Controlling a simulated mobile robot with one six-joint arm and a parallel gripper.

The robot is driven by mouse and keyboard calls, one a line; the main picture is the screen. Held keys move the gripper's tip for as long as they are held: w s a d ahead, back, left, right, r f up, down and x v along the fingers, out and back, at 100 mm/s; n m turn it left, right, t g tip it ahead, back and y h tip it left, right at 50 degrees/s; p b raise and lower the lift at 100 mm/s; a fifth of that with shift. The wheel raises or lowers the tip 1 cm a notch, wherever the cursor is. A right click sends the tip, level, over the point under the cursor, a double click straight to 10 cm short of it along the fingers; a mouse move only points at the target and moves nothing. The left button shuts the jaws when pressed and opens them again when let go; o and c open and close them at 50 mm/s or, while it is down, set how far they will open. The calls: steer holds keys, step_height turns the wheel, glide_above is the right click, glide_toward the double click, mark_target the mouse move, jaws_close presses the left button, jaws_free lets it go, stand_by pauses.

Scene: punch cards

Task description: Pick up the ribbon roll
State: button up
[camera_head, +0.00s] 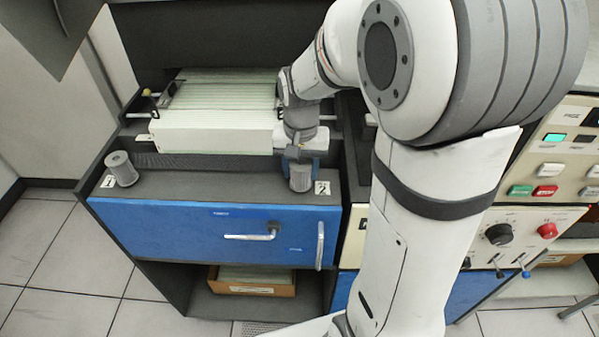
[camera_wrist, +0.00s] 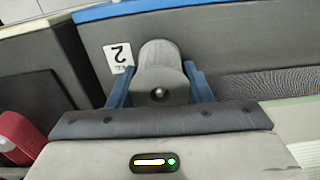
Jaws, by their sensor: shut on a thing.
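A grey ribbon roll (camera_head: 300,179) stands upright at the right end of the cabinet's grey ledge, beside a label marked 2 (camera_head: 322,188). My gripper (camera_head: 301,163) comes down on it from above. In the wrist view the blue fingers lie on both sides of the roll (camera_wrist: 160,55) and are shut on it. The roll seems to be at the ledge; I cannot tell whether its base touches. A second similar grey roll (camera_head: 122,169) stands at the ledge's left end, near another label (camera_head: 108,181).
A stack of pale cards (camera_head: 215,130) lies behind the ledge. The blue cabinet front (camera_head: 180,225) with metal handles is below, over an open shelf with a box (camera_head: 250,288). A control panel (camera_head: 550,190) with buttons and knobs is at right. A red object (camera_wrist: 20,135) shows in the wrist view.

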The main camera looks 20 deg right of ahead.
steer(key=shift+c, duration=0.3)
step_height(320, 180, up, 10)
steer(key=shift+r, duration=0.1)
stand_by(0.3)
step_height(320, 180, up, 6)
steer(key=p, duration=0.4)
stand_by(1.2)
